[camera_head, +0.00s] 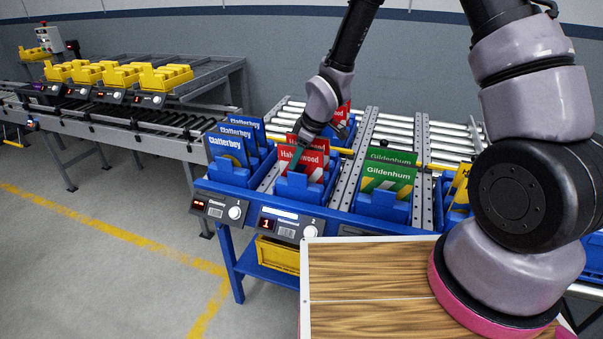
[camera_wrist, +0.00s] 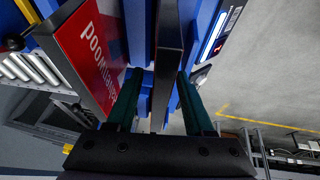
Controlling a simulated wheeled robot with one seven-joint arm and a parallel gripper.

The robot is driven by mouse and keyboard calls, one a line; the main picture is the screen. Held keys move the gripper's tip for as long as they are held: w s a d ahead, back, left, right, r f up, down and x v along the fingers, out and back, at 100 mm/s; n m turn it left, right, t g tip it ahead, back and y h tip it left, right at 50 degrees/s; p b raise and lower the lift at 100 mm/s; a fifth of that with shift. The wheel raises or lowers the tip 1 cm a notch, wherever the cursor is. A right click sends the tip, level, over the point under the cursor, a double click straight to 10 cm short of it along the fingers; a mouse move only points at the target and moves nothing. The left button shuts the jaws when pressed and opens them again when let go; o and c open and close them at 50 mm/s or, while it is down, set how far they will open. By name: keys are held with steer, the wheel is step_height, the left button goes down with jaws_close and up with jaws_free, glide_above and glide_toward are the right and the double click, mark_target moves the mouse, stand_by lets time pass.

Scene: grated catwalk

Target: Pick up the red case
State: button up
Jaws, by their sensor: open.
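My gripper (camera_head: 298,158) is over the front red case, pointing down. In the wrist view, my teal fingers (camera_wrist: 158,112) are apart, with a dark thin edge of a case (camera_wrist: 167,65) between them. I cannot tell if they touch it. A red case face (camera_wrist: 92,55) lies to the left of the fingers.
Blue-and-white cases (camera_head: 229,150) stand in the lane to the left, and green cases (camera_head: 388,180) to the right. A yellow case (camera_head: 460,186) is further right. A wooden top (camera_head: 365,275) is in front. Roller conveyors with yellow bins (camera_head: 165,77) are at the left.

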jaws_close()
steer(key=shift+f, duration=0.1)
stand_by(1.2)
